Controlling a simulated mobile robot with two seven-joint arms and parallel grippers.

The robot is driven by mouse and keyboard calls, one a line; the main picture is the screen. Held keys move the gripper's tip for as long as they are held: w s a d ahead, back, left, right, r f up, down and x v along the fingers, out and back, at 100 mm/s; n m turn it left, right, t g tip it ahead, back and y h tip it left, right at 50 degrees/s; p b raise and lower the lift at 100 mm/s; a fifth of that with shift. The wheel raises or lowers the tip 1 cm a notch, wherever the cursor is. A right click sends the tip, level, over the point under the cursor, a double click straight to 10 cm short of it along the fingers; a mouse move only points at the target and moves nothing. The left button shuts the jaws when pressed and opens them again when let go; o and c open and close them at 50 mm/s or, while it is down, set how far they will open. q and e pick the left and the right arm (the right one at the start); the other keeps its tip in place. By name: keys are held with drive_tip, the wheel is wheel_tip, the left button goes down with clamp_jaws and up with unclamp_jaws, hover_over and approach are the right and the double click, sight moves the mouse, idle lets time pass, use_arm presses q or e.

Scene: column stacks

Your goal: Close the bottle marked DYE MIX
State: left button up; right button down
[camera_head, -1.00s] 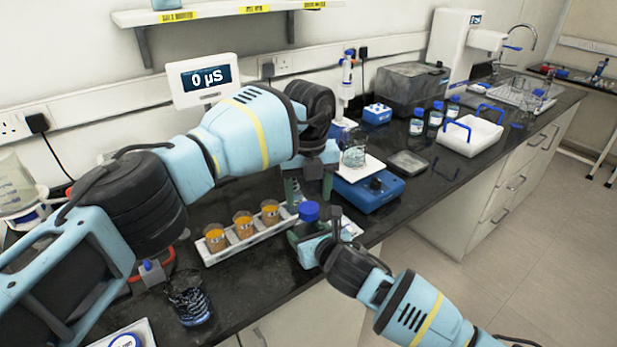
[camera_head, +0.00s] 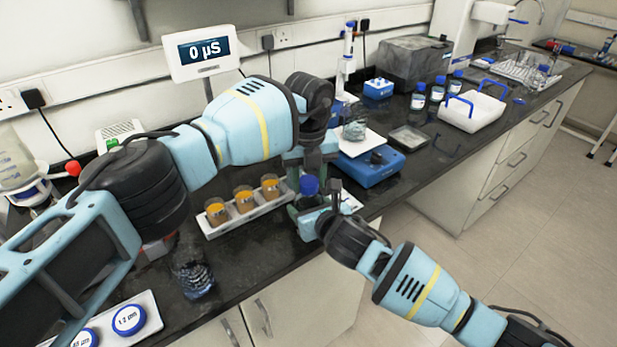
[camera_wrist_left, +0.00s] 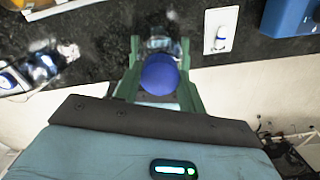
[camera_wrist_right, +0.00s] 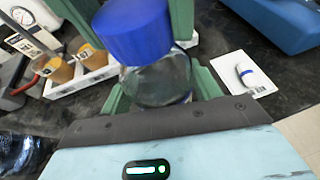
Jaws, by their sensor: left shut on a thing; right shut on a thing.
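A clear glass bottle (camera_wrist_right: 160,82) stands upright at the front edge of the bench, with a blue screw cap (camera_head: 309,186) at its mouth. No label on it is readable in these views. My right gripper (camera_head: 318,208) is shut on the bottle's body from the front right. My left gripper (camera_head: 308,172) is above the bottle, its green fingers pointing down and shut on the blue cap, which also shows between them in the left wrist view (camera_wrist_left: 159,75). In the right wrist view the cap (camera_wrist_right: 135,30) sits over the neck; how tightly it is seated cannot be told.
A white rack (camera_head: 250,213) with amber-filled beakers is just left of the bottle. A blue balance (camera_head: 370,168) with a glass beaker stands behind right. A dark blue glass item (camera_head: 193,278) and a tray with round lids (camera_head: 128,320) are front left. Open floor lies right.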

use_arm(q)
drive_tip(key=shift+c, duration=0.8)
drive_tip(key=m, duration=0.9)
drive_tip(key=shift+m, duration=0.4)
drive_tip(key=m, duration=0.4)
drive_tip(key=shift+m, duration=0.3)
drive_tip(key=m, duration=0.3)
drive_tip(key=shift+m, duration=0.4)
drive_tip(key=o, duration=1.2)
wheel_tip(320, 180, up, 12)
